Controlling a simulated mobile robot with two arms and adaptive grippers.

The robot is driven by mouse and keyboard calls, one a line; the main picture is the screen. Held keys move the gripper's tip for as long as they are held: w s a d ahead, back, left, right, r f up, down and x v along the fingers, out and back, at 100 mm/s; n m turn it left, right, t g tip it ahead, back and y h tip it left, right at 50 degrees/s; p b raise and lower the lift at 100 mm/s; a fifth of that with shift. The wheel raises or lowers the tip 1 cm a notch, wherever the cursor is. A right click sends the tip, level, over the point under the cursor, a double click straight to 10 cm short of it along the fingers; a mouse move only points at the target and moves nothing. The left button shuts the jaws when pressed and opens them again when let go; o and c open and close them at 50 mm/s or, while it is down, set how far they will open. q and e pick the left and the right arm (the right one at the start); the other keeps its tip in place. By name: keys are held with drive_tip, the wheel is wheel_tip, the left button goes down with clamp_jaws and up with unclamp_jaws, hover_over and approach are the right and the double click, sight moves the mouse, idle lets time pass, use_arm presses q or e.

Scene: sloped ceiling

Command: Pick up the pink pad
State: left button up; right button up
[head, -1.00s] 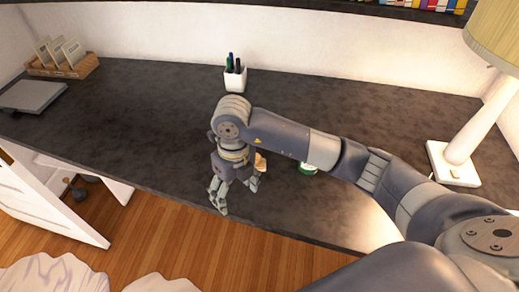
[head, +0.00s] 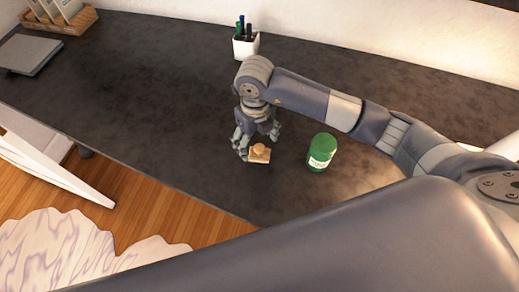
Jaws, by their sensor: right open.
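A small peach-tan piece (head: 259,154) with a rounded top lies on the dark desk (head: 150,120). I cannot tell whether it is the pink pad, and no other clearly pink pad shows. My right gripper (head: 257,143) points down just above and behind this piece, with its fingers spread and nothing seen between them. I cannot tell whether a fingertip touches it. My left gripper is not in view.
A green jar (head: 321,152) with a pale label stands right of the gripper. A white pen cup (head: 245,44) is near the wall. A grey closed laptop-like slab (head: 28,54) and wooden holder (head: 75,20) are at left. The desk's left middle is clear.

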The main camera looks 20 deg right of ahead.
sight(258, 147)
drive_tip(key=shift+d+f, duration=0.1)
drive_tip(key=shift+f, duration=0.25)
drive_tip(key=f, duration=0.1)
drive_tip(key=f+p, duration=0.1)
drive_tip(key=f, duration=0.1)
drive_tip(key=f+p, duration=0.1)
drive_tip(key=shift+w+d+f, duration=0.15)
drive_tip(key=shift+w+d, duration=0.1)
drive_tip(key=shift+f, duration=0.3)
drive_tip(key=shift+w+f, duration=0.1)
drive_tip(key=shift+c, duration=0.6)
drive_tip(key=c, duration=0.4)
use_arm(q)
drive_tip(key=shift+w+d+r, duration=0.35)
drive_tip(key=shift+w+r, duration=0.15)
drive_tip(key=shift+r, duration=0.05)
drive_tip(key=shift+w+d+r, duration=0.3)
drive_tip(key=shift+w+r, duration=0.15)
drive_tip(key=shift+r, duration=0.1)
use_arm(e)
drive_tip(key=c, duration=0.6)
